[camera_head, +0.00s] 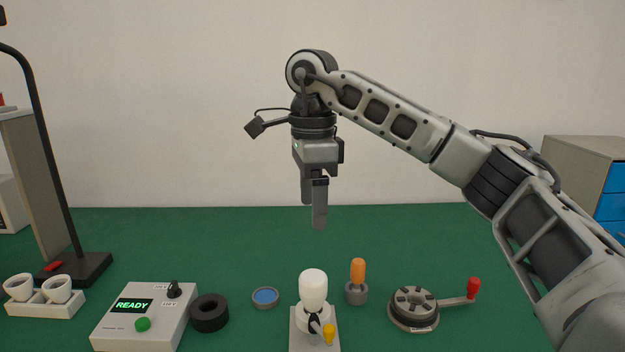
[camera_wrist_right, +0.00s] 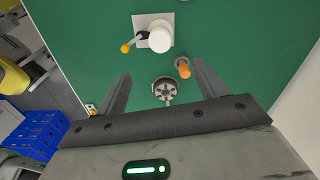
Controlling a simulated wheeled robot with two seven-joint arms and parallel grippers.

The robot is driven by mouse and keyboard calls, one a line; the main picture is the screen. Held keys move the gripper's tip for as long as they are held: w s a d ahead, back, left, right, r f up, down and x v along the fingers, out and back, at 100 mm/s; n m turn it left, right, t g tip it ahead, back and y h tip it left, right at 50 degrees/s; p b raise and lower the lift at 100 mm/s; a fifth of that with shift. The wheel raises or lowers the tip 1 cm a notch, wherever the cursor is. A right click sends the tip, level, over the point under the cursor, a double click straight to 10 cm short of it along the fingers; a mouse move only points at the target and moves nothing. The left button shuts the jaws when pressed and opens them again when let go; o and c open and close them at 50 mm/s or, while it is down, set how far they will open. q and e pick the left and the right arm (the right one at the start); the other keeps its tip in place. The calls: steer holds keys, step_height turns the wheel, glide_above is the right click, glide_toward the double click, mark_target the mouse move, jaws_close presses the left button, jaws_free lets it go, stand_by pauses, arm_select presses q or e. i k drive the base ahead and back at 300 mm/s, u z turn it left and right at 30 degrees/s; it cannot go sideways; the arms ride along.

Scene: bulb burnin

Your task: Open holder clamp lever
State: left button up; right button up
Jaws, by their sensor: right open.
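The bulb holder (camera_head: 299,339) is a pale square plate at the front middle of the green table, with a white bulb (camera_head: 313,289) upright on it. Its clamp lever (camera_head: 329,334) has a yellow knob and sticks out from the holder toward the front right. In the right wrist view the lever knob (camera_wrist_right: 125,48) lies to the left of the white bulb (camera_wrist_right: 159,41). My right gripper (camera_head: 316,222) is open and empty, pointing down well above the table and behind the holder, touching nothing. My left gripper is not in view.
An orange-handled tool (camera_head: 358,271) stands in a grey cup right of the bulb. A round device with a red-knobbed crank (camera_head: 413,309) sits farther right. Left are a blue dish (camera_head: 265,297), a black ring (camera_head: 209,314), a READY box (camera_head: 145,312) and white cups (camera_head: 45,302).

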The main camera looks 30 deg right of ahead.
mark_target(327, 333)
steer(key=k, duration=1)
